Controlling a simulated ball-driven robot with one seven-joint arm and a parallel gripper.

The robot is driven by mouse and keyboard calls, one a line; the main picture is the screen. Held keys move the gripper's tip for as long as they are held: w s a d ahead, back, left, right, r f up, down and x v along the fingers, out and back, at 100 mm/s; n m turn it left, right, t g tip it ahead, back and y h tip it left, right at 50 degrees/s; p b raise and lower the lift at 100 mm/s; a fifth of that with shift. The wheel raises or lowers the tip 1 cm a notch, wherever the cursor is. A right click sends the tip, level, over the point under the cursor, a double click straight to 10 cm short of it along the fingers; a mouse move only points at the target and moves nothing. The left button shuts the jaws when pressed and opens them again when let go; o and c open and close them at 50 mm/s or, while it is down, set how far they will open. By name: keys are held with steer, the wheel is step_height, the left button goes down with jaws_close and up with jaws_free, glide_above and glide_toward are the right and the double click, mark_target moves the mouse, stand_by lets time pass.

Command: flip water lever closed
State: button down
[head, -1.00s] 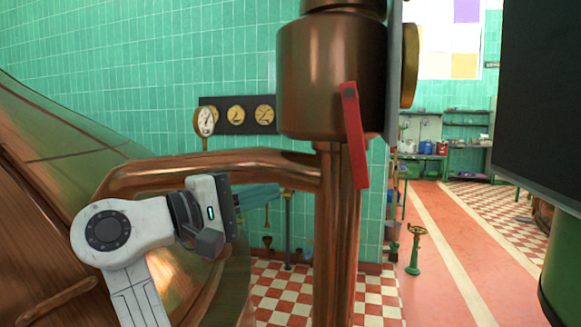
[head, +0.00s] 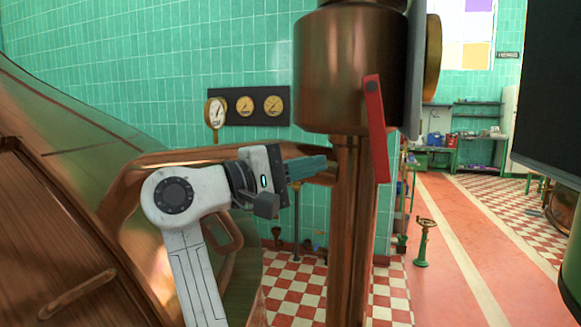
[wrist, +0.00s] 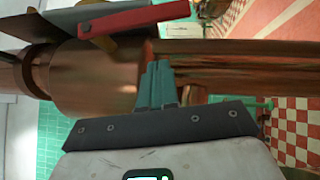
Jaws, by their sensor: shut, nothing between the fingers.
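The red water lever (head: 377,130) hangs from a pivot on the copper cylinder (head: 345,65), its lower end tilted slightly right. In the wrist view the lever (wrist: 128,22) lies across the top, beside the cylinder (wrist: 95,75). My gripper (head: 326,164) is shut and empty. Its teal fingers point right, close to the vertical copper pipe below the cylinder and left of the lever. In the wrist view the fingertips (wrist: 157,63) overlap the joint of cylinder and pipe. I cannot tell whether they touch it. A gap shows between fingers and lever.
The vertical copper pipe (head: 350,240) stands between my gripper and the lever's lower end. A large copper kettle (head: 60,190) fills the left. A dark panel (head: 550,90) stands at right. Gauges (head: 246,106) hang on the tiled wall.

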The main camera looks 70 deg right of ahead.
mark_target(377, 130)
steer(key=s+d+r+p, duration=0.1)
steer(key=s+d, duration=0.2)
steer(key=s, duration=0.3)
steer(key=shift+s, duration=0.2)
steer(key=shift+s+d, duration=0.1)
steer(key=shift+d, duration=0.1)
